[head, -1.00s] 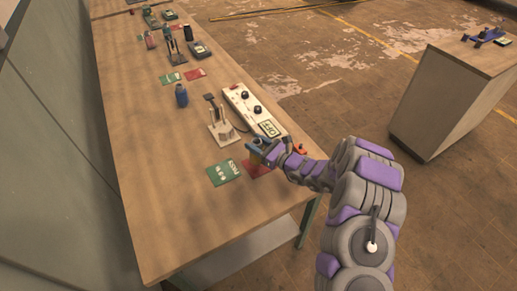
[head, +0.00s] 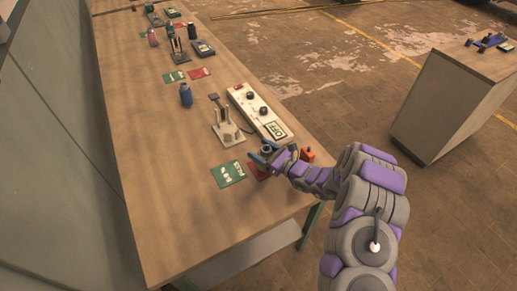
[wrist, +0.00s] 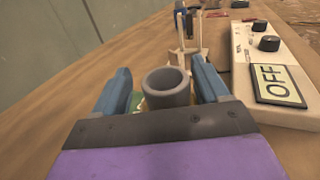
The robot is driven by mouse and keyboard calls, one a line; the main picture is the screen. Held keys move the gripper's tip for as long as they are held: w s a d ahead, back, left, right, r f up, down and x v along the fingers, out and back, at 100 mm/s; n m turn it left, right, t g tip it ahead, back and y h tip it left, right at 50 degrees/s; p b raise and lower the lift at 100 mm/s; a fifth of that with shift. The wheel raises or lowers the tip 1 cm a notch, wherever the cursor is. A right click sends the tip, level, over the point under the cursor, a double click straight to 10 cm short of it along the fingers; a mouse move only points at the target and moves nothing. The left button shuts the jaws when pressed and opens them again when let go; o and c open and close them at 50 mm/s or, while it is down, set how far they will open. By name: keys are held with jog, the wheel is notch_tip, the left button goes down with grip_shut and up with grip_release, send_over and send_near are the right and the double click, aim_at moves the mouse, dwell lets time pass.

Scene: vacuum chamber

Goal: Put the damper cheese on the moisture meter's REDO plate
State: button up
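A grey hollow cylinder (wrist: 167,90), apparently a cheese, stands between the two blue fingers of my gripper (wrist: 160,70) in the wrist view. A gap shows at its left; the right finger looks close to it. Something yellowish shows below it. In the head view my gripper (head: 268,157) is low over the red plate (head: 255,171), mostly hiding it; its lettering is unreadable. A green plate (head: 228,174) lies to its left. The white meter box (head: 259,111) with an OFF display stands beyond, beside a pronged stand (head: 228,132). Which cheese is damper cannot be told.
A small orange-red object (head: 307,155) is right of my gripper near the bench edge. Another set with green (head: 174,76) and red (head: 198,72) plates lies beyond. The bench's left side is clear.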

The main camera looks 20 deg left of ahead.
jog(key=v, duration=0.5)
jog(key=w+p+v, duration=0.1)
jog(key=v, duration=0.2)
jog(key=shift+s+d+r, duration=0.15)
jog(key=shift+d+r, duration=0.2)
jog(key=shift+d, duration=0.15)
jog(key=shift+s+a+f, duration=0.1)
jog(key=shift+a+f, duration=0.05)
jog(key=shift+a, duration=0.35)
jog(key=shift+a+f, duration=0.15)
jog(key=shift+a, duration=0.35)
jog(key=s+r+n+g+h, duration=0.3)
jog(key=s+r+n+g, duration=0.95)
jog(key=s+r, duration=0.8)
jog(key=s+d+n+t+h, duration=0.1)
jog(key=s+d+n+h, duration=0.2)
jog(key=s+d, duration=0.3)
jog(key=s+d+r+n+t+h, duration=0.1)
jog(key=s+d+h, duration=0.5)
jog(key=d, duration=0.8)
jog(key=s+d+n+t+h, duration=0.3)
jog(key=s+d+n+h, duration=0.2)
jog(key=d, duration=0.5)
jog(key=s, duration=0.2)
jog(key=shift+s+d+r, duration=0.25)
jog(key=shift+s+d, duration=0.1)
jog(key=shift+d, duration=0.05)
jog(key=shift+a, duration=0.3)
